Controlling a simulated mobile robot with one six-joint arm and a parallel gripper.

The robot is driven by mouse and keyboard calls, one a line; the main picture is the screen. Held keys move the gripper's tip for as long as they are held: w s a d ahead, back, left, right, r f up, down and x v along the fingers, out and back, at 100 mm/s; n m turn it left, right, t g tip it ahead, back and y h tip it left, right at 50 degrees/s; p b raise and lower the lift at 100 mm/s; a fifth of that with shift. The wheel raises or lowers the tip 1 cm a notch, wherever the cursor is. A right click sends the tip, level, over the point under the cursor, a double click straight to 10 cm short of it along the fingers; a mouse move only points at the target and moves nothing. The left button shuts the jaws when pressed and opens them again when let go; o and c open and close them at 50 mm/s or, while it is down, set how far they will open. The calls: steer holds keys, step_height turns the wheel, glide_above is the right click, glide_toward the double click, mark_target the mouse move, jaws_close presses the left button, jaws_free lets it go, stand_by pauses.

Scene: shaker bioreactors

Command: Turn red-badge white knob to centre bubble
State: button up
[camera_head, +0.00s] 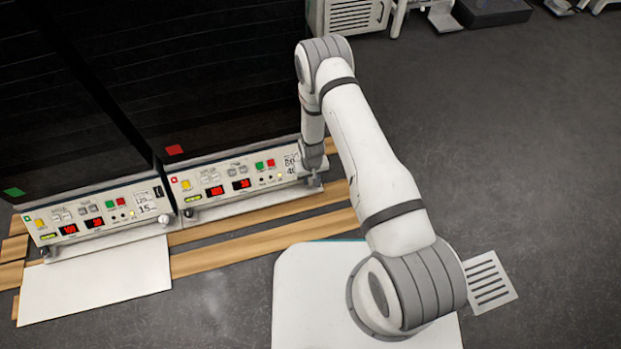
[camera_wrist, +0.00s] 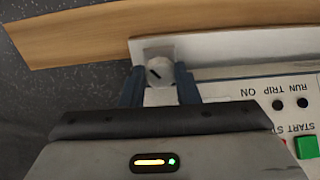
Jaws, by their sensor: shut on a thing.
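The white knob (camera_wrist: 160,72) with a dark slanted slot mark sits between the two dark fingers of my gripper (camera_wrist: 160,85) in the wrist view. My gripper is shut on it. In the head view my gripper (camera_head: 314,180) is at the lower right corner of the right-hand control panel (camera_head: 240,179) and hides the knob. That panel's black unit bears a red badge (camera_head: 174,150). A small yellow-green level vial (camera_head: 193,199) is at the panel's lower left; its bubble is too small to make out.
A second black unit with a green badge (camera_head: 14,192) stands at left, with its own panel (camera_head: 98,214) and white knob (camera_head: 164,219). Wooden slats (camera_head: 260,231) run beneath the units. Green START button (camera_wrist: 307,147) is near my gripper. Grey floor (camera_head: 510,170) is open at right.

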steer(key=n, duration=0.4)
steer(key=shift+w+n, duration=0.1)
steer(key=shift+n, duration=2.4)
steer(key=o, duration=0.7)
steer(key=shift+r, duration=0.15)
step_height(320, 180, up, 8)
steer(key=p, duration=0.2)
steer(key=shift+f+p, duration=0.25)
steer(key=shift+p, duration=0.15)
